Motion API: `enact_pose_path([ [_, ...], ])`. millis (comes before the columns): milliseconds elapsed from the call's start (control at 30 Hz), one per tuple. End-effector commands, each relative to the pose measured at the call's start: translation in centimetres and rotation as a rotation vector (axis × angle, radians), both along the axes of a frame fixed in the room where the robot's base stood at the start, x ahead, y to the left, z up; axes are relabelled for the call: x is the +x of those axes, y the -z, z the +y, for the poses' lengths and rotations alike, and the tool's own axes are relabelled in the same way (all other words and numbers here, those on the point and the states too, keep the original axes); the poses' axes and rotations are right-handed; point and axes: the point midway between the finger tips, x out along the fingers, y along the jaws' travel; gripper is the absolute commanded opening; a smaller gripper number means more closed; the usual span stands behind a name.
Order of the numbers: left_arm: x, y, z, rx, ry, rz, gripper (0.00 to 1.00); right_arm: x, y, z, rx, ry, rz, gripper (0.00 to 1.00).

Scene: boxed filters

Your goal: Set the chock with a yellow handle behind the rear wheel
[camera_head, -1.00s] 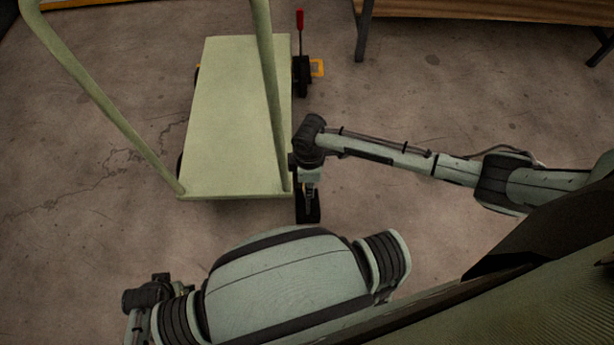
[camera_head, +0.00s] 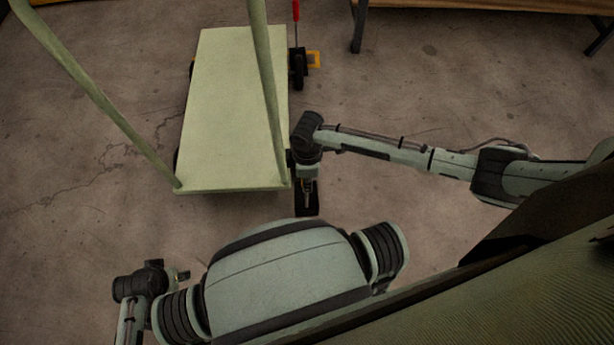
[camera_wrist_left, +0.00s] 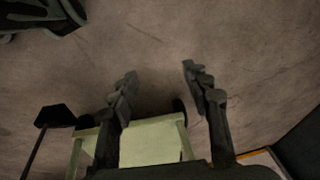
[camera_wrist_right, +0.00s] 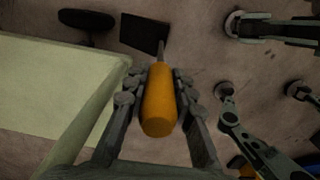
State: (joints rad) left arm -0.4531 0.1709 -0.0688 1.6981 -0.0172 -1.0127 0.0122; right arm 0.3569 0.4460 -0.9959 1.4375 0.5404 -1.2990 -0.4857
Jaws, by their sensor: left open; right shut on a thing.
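The chock's yellow-orange handle (camera_wrist_right: 158,100) is between my right gripper's fingers (camera_wrist_right: 155,82), which are shut on it. Its thin rod leads to the black chock block (camera_wrist_right: 143,33). In the head view the block (camera_head: 306,205) is just beyond the near right corner of the green cart (camera_head: 230,110), below my right gripper (camera_head: 307,180). A black rear wheel (camera_wrist_right: 87,20) shows beside the block in the right wrist view, with a gap between them. Whether the block touches the floor is unclear. My left gripper (camera_wrist_left: 160,80) is open and empty, low at the left (camera_head: 182,275).
A red-handled rod (camera_head: 296,10) stands by the cart's far right wheel (camera_head: 298,72), beside a yellow block (camera_head: 313,59). The cart's push bar (camera_head: 265,90) rises near my right wrist. A bench (camera_head: 480,6) stands at the back right.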

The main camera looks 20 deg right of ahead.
Motion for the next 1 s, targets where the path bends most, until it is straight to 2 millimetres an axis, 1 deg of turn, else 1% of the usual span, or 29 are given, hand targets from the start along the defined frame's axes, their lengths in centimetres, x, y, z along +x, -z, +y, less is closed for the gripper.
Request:
enact_pose_path([
  [167, 0.9, -1.6, -0.3, -0.011, -0.012, -0.018, 0.48, 0.2, 0.8, 0.1, 0.001, 0.0, -0.003, 0.0],
  [500, 1.5, -5.0, -0.2, 0.009, -0.01, -0.034, 0.48, 0.1, 3.6, 0.1, 0.002, 0.0, -0.003, 0.0],
  [1000, 1.4, -10.2, 0.0, 0.037, -0.012, -0.058, 0.48, 0.1, 7.2, 0.1, 0.002, 0.0, -0.003, 0.0],
])
